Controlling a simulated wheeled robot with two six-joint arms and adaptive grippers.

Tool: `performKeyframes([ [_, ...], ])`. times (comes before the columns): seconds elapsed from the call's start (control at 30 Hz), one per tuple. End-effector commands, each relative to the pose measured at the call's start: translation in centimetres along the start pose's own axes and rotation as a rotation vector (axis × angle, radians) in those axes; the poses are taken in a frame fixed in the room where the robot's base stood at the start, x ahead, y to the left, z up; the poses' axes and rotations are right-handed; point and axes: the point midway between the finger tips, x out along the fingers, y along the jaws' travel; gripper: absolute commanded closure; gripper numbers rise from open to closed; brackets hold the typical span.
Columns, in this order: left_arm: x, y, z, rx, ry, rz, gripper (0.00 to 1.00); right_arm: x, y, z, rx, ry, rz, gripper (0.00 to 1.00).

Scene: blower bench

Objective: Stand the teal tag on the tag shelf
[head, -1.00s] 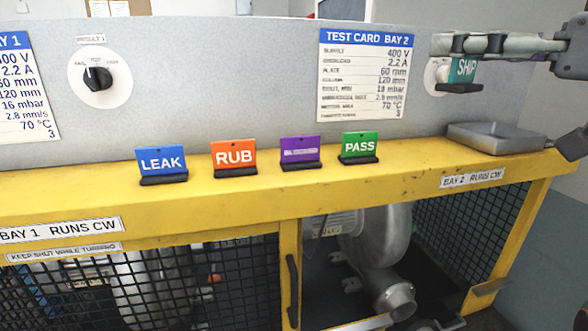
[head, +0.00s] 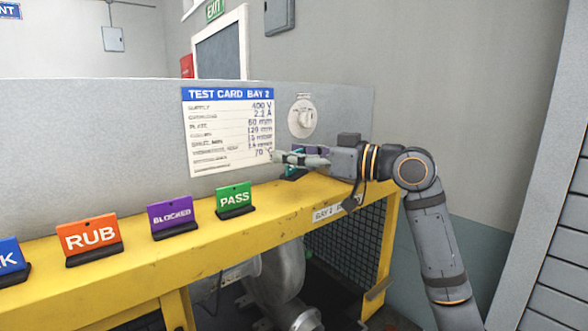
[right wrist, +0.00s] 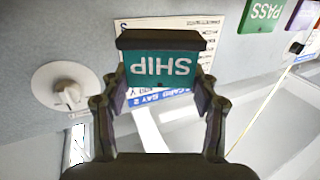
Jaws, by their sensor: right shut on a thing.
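The teal tag, lettered SHIP (right wrist: 162,67), is gripped between the two fingers of my right gripper (right wrist: 160,92); its lettering and black foot appear upside down in the right wrist view. In the head view my right gripper (head: 300,160) is low in front of the grey panel, over the right part of the yellow ledge (head: 140,250), and mostly hides the tag. I cannot tell whether the foot touches the ledge. My left gripper is not in view.
The green PASS tag (head: 235,199), purple BLOCKED tag (head: 172,217) and orange RUB tag (head: 90,238) stand in a row on the ledge, left of my gripper. The test card (head: 228,130) and a white dial (head: 303,117) are on the panel behind.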

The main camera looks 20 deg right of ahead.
Motion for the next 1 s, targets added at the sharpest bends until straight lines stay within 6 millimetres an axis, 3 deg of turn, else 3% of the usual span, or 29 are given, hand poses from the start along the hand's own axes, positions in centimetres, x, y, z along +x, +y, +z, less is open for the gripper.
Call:
performKeyframes([
  [0.3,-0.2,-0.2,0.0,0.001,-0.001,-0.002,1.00,0.5,0.7,3.9,0.001,-0.002,0.001,0.71],
  [0.7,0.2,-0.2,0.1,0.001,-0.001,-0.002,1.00,0.5,0.6,4.5,0.001,0.000,0.000,0.71],
  [0.73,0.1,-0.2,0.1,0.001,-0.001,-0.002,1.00,0.4,0.6,4.4,0.001,0.000,0.000,0.36],
  [0.87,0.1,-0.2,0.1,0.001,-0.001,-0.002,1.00,0.4,0.6,4.4,0.001,0.000,0.000,0.18],
  [1.0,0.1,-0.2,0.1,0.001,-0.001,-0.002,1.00,0.4,0.6,4.3,0.001,0.000,0.001,0.17],
])
